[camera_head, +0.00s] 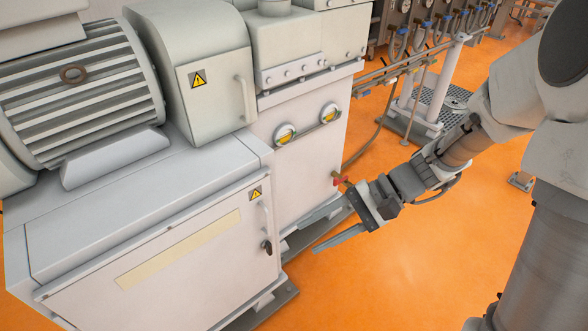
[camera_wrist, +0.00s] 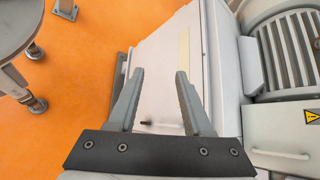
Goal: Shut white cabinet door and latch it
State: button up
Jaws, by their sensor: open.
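The white cabinet door (camera_head: 170,275) is on the front of the low machine housing at the lower left of the head view. It has a pale strip, a warning label, a white handle (camera_head: 266,217) and a black latch (camera_head: 266,246) at its right edge. I cannot tell whether the door is fully flush with its frame. My gripper (camera_head: 308,236) is open and empty, to the right of the latch and apart from it. In the wrist view the door panel (camera_wrist: 160,92) and latch (camera_wrist: 146,123) show beyond and between the open fingers (camera_wrist: 160,72).
An upper cover (camera_head: 215,85) with a handle and a ribbed motor (camera_head: 75,85) stand above the cabinet. A red-handled valve (camera_head: 340,179) sits close to my wrist. A white pipe stand (camera_head: 440,85) is behind.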

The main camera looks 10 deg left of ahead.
jog(key=w+a+f+m+t+y+b, duration=0.1)
jog(key=w+a+f+m+y+b, duration=0.3)
jog(key=f, duration=0.6)
jog(key=m+t+b, duration=0.5)
jog(key=m+t, duration=1)
jog(key=m, duration=0.2)
send_near(271, 247)
jog(key=shift+h, duration=0.3)
jog(key=b+x, duration=0.1)
jog(key=x, duration=0.2)
jog(key=b+x, duration=0.3)
jog(key=x, duration=0.2)
jog(key=shift+w+a+r, duration=0.1)
jog(key=shift+a+r, duration=0.15)
jog(key=shift+a, duration=0.05)
grip_shut()
